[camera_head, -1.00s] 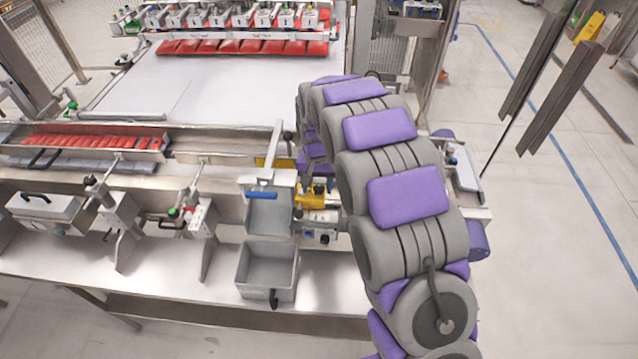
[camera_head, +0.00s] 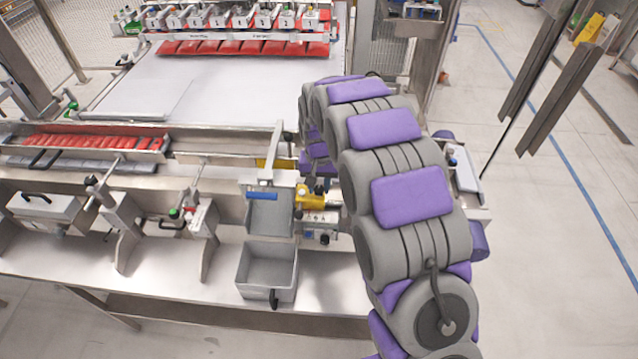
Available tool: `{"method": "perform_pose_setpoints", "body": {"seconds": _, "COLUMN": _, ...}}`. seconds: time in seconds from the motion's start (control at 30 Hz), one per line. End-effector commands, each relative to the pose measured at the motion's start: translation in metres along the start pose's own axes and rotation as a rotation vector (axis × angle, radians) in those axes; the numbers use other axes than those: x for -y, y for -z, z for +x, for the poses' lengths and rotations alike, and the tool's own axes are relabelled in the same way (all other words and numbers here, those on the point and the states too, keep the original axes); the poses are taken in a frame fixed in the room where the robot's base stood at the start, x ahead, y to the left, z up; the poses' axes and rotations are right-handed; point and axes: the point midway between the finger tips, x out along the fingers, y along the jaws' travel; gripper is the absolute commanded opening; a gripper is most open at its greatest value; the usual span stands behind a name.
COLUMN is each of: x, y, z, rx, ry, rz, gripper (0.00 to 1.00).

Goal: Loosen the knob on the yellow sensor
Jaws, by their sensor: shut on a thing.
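The yellow sensor (camera_head: 306,200) is a small yellow block at the right of the grey chute, on the front of the machine. My arm reaches over from the right and bends down behind itself to the sensor. My gripper (camera_head: 319,188) shows only as a small dark part at the sensor's upper right, below purple arm pads. It is shut on the knob there. The knob itself is too small and too covered to make out, so I cannot tell how far it is turned.
A grey chute (camera_head: 268,215) with a blue strip stands just left of the sensor, above an open grey bin (camera_head: 267,270). A metal bracket (camera_head: 278,150) rises close by. Red packs (camera_head: 95,143) lie in the left channel. The white table (camera_head: 225,85) behind is clear.

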Motion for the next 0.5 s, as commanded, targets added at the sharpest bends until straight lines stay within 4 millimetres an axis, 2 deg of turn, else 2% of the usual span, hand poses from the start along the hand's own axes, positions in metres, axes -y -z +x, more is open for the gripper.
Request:
{"method": "perform_pose_setpoints", "body": {"seconds": 0.27, "x": 0.0009, "y": 0.0003, "z": -0.0018, "rx": 0.000, "ry": 0.000, "rz": -0.173, "gripper": 0.02}}
{"method": "perform_pose_setpoints", "body": {"seconds": 0.5, "x": 0.0012, "y": 0.0004, "z": -0.0024, "rx": -0.001, "ry": -0.001, "rz": -0.397, "gripper": 0.02}}
